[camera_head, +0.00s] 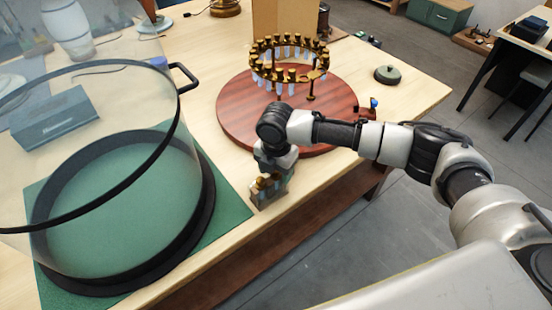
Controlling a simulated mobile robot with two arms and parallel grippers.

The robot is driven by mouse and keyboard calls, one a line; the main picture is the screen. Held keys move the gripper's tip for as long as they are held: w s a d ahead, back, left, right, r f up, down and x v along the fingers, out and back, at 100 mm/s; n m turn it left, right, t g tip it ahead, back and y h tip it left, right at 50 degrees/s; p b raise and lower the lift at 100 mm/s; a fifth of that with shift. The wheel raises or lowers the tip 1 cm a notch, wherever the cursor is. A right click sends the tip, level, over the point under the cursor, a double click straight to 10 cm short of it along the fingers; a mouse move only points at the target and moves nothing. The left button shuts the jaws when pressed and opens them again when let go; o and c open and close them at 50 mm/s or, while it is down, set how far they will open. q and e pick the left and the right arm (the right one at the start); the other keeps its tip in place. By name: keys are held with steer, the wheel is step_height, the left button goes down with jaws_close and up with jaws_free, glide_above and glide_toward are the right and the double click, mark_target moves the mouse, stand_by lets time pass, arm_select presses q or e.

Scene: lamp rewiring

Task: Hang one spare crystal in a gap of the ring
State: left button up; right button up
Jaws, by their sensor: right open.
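The brass ring (258,72) stands raised over a round red-brown wooden board (236,112). Several pale blue crystals (279,88) hang from it, and its gaps are too small to make out surely. My right gripper (268,186) points down at the table's front edge, in front of the board. It is open, over a small grey holder (259,199) with brass-coloured bits at its top. I cannot tell whether these are spare crystals, as the gripper and wrist partly hide them. My left gripper is not in view.
A large clear cover (95,95) with a black rim and side handle fills the left, over a black-rimmed green base (110,220) on a green mat (228,212). A small grey-green round item (387,74) sits right of the board. My right forearm crosses the board's front.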

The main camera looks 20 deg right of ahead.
steer(key=shift+f, duration=0.25)
steer(key=c, duration=1)
steer(key=shift+r, duration=0.15)
step_height(320, 180, up, 10)
steer(key=p, duration=1)
steer(key=shift+p, duration=0.3)
